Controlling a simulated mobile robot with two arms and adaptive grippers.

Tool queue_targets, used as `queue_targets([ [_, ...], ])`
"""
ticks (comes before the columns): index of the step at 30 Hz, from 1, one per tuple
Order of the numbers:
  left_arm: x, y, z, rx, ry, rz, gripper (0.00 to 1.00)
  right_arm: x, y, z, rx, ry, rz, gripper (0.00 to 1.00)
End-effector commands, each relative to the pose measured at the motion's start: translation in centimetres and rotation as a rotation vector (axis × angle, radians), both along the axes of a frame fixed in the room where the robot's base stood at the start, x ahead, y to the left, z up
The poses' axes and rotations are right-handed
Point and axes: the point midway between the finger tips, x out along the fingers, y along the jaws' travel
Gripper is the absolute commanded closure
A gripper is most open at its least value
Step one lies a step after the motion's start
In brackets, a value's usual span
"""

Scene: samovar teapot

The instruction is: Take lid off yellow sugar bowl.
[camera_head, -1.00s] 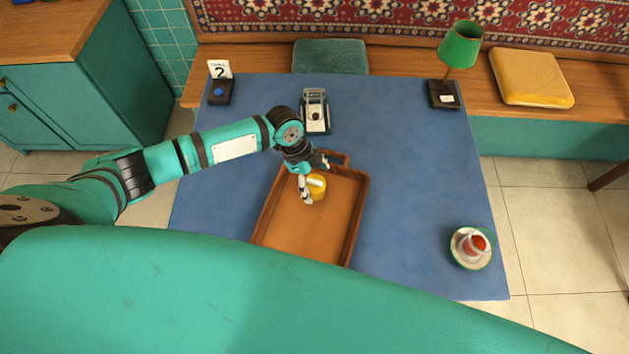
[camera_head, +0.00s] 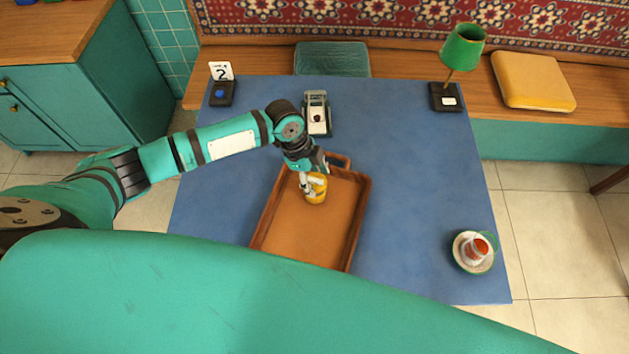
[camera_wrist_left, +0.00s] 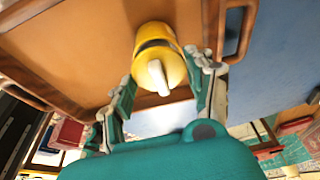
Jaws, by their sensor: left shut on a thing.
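The yellow sugar bowl (camera_head: 317,198) stands on the brown wooden tray (camera_head: 345,240), near its far end. My left gripper (camera_head: 312,183) is over the bowl, its fingers drawn in at the bowl's top. In the left wrist view the bowl (camera_wrist_left: 153,33) lies between the two fingers. The yellow lid (camera_wrist_left: 172,68) with a pale knob (camera_wrist_left: 158,77) faces the camera, and a dark band runs between it and the bowl. I cannot tell whether that band is a gap. The gripper is shut on the lid. My right gripper is out of view.
A tea glass on a saucer (camera_head: 459,262) is at the front right.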

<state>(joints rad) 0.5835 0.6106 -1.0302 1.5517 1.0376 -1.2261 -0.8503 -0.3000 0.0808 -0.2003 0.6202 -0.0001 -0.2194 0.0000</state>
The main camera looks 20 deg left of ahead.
Motion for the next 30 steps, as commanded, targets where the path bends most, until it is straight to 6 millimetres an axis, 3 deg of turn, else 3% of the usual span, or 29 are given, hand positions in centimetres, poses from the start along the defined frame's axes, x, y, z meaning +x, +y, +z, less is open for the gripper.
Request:
queue_targets([
  [3,-0.2,0.1,1.5,0.000,-0.002,-0.003,0.69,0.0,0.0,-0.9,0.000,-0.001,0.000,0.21],
  [18,-12.7,1.0,2.4,0.000,0.002,-0.003,0.69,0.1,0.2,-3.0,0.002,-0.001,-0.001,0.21],
  [24,-15.3,1.2,2.8,0.000,0.001,-0.001,0.69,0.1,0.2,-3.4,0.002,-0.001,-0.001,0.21],
  [30,-16.0,1.2,3.0,-0.001,0.000,0.000,0.69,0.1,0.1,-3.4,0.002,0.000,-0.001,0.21],
])
